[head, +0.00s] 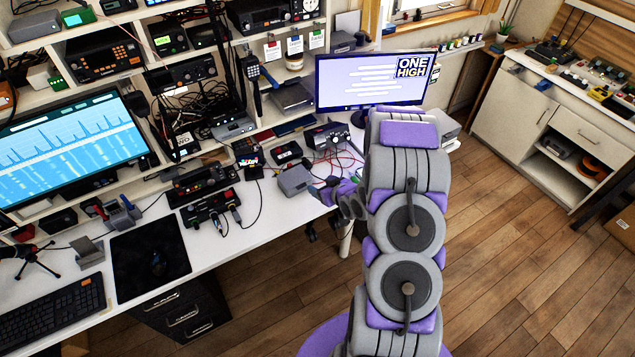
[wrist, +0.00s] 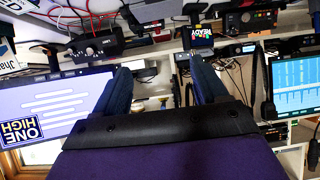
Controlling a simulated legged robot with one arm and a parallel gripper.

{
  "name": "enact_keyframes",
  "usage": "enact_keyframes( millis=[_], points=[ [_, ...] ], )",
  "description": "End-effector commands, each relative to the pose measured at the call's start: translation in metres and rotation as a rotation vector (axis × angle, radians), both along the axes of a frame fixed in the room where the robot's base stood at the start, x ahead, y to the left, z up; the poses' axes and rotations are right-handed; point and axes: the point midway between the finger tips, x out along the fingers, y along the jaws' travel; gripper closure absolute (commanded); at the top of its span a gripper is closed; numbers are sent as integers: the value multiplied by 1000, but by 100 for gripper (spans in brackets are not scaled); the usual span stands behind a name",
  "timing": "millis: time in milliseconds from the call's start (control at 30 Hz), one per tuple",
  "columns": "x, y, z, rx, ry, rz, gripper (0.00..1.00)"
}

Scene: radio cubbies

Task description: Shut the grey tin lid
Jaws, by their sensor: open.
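My gripper (head: 338,192) reaches over the desk's right part in the head view. In the wrist view its two blue fingers stand apart with nothing between them, so my gripper (wrist: 163,88) is open and empty. A small grey box (head: 294,179) lies on the desk just left of my gripper. Another small grey object with an upright flap (head: 88,250) stands at the desk's left, far from my gripper. I cannot tell for sure which of these is the grey tin, or how its lid stands. No tin is clear in the wrist view.
The white desk (head: 262,222) holds black radios (head: 207,205), a keyboard (head: 55,318), a black mat (head: 150,258) and loose cables. A large monitor (head: 72,140) is at left; a smaller monitor (head: 372,80) stands behind my arm. Shelves of radios line the wall. The wooden floor at right is open.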

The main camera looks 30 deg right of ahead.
Motion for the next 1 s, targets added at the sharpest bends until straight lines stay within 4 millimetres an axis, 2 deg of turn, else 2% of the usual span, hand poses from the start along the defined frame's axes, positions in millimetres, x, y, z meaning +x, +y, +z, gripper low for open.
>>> enact_keyframes(
  millis=[167, 700, 867, 1000],
  points=[
    [-6, 0, 4, 1, 0, 1, 28],
    [-6, 0, 5, -4, 6, 0, 28],
    [-7, 1, 16, -50, 73, 0, 28],
    [-14, 3, 37, -115, 186, -14, 28]
  ],
)
